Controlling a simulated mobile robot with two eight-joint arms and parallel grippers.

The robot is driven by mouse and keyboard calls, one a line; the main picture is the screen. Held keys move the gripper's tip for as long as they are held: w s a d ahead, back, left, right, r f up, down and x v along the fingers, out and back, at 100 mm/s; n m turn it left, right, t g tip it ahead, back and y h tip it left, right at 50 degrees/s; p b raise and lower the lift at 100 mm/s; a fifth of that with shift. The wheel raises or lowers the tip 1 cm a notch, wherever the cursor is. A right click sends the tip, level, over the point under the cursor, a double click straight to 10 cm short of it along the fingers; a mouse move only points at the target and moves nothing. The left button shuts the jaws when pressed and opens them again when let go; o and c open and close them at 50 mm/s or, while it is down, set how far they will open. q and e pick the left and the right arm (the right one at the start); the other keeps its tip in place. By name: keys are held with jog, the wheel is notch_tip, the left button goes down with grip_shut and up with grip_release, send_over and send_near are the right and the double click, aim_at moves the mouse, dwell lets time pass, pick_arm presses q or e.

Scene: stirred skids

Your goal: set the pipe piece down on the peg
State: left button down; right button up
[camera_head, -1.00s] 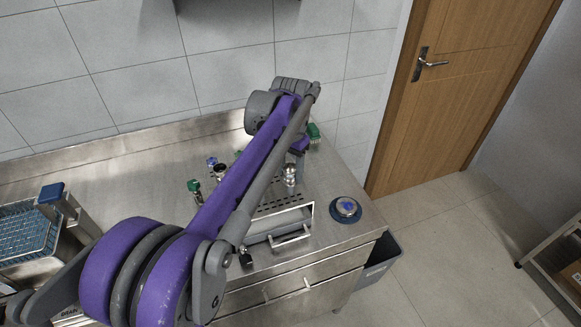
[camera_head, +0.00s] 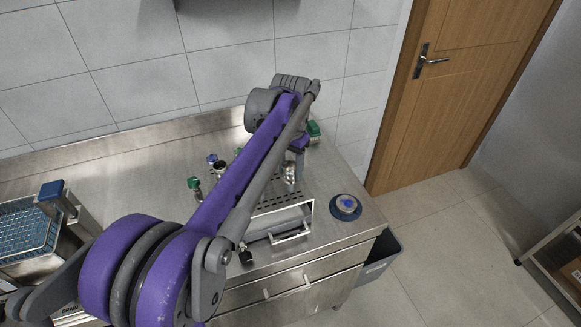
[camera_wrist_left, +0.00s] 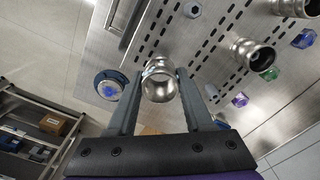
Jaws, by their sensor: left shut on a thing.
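My left gripper (camera_wrist_left: 160,78) is shut on a shiny metal pipe piece (camera_wrist_left: 159,88), with one finger on each side, in the left wrist view. In the head view the held piece (camera_head: 290,172) shows in part below my purple wrist, above the slotted steel plate; the fingers are hidden there. A small round metal stub (camera_wrist_left: 192,9), perhaps the peg, stands on the slotted plate in the wrist view, apart from the held piece. I cannot tell the height of the piece above the plate. My right gripper is not in view.
Other metal pipe pieces (camera_wrist_left: 252,54) and green, blue and purple fittings (camera_wrist_left: 240,99) stand on the plate. A round blue-centred disc (camera_head: 346,207) lies near the counter's right end. A blue mesh basket (camera_head: 28,236) is at the left. The wall is behind.

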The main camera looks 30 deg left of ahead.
pick_arm(q)
jog(key=shift+f, duration=0.25)
dwell(0.4)
jog(key=shift+f+b, duration=0.6)
jog(key=shift+f, duration=0.45)
jog(key=shift+f, duration=0.3)
dwell(0.5)
jog(key=shift+f, duration=0.35)
jog(key=shift+f, duration=0.1)
dwell(0.5)
grip_release()
dwell(0.3)
